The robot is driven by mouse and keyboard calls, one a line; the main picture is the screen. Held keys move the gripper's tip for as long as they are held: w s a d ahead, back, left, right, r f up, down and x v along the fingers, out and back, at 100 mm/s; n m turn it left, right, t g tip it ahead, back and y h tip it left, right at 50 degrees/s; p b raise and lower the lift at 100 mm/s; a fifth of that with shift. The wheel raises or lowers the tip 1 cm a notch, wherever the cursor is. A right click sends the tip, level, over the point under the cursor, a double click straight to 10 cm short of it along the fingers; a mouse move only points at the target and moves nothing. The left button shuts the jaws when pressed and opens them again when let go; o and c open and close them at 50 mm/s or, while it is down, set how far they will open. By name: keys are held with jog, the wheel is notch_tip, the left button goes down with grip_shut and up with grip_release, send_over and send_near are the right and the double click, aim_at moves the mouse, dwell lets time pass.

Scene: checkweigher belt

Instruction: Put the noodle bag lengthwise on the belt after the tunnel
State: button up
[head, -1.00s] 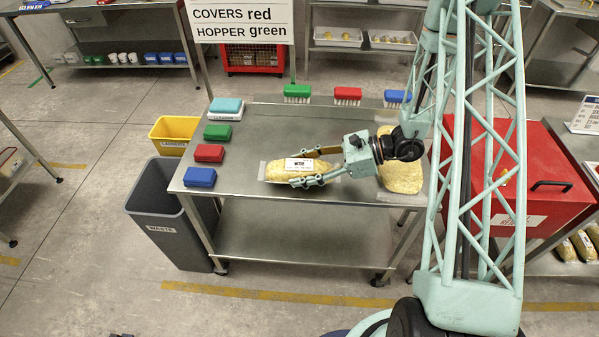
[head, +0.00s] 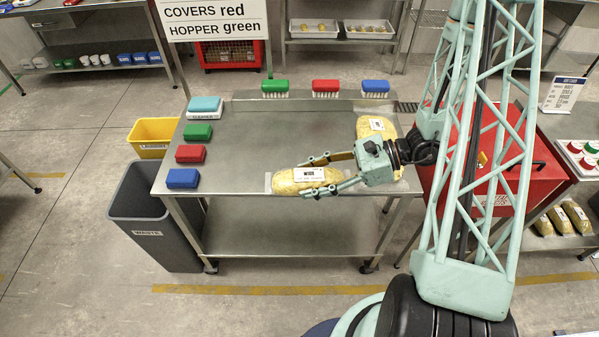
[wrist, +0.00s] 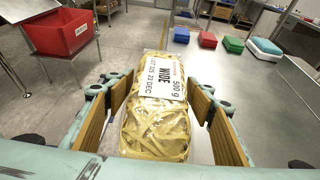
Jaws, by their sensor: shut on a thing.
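The noodle bag (head: 305,181), clear with yellow noodles and a white WIDE label, is at the front edge of the steel table in the head view. My gripper (head: 325,174) is around it from the right, one finger along each long side, and is shut on it. In the wrist view the bag (wrist: 155,120) points lengthwise away from me between the tan finger pads. I cannot tell whether it touches the table. A second noodle bag (head: 376,126) lies behind my gripper, partly hidden. No belt or tunnel can be made out.
A grey waste bin (head: 155,220) and yellow bin (head: 153,131) are at left, a red cabinet (head: 535,165) at right.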

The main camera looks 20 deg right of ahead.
jog(key=shift+s+d+r, duration=0.1)
jog(key=shift+s+d, duration=0.2)
jog(key=shift+s, duration=0.35)
jog(key=shift+s+d+r, duration=0.1)
jog(key=shift+s+d, duration=0.2)
jog(key=shift+s, duration=0.4)
jog(key=shift+s+d, duration=0.3)
jog(key=shift+s, duration=0.35)
jog(key=shift+w, duration=0.1)
jog(key=w+a+r+m+t, duration=0.1)
jog(key=w+r, duration=0.3)
jog(key=w, duration=0.5)
jog(key=w+a+r+m+t+h, duration=0.1)
jog(key=w+a+r, duration=0.2)
jog(key=w, duration=0.7)
jog(key=w+a+r+m+t, duration=0.1)
jog(key=w+a+r, duration=0.1)
jog(key=w+r, duration=0.3)
jog(key=shift+w+a+r+h, duration=0.15)
jog(key=shift+w+r+h, duration=0.2)
jog(key=shift+w, duration=2)
jog(key=shift+f, duration=0.1)
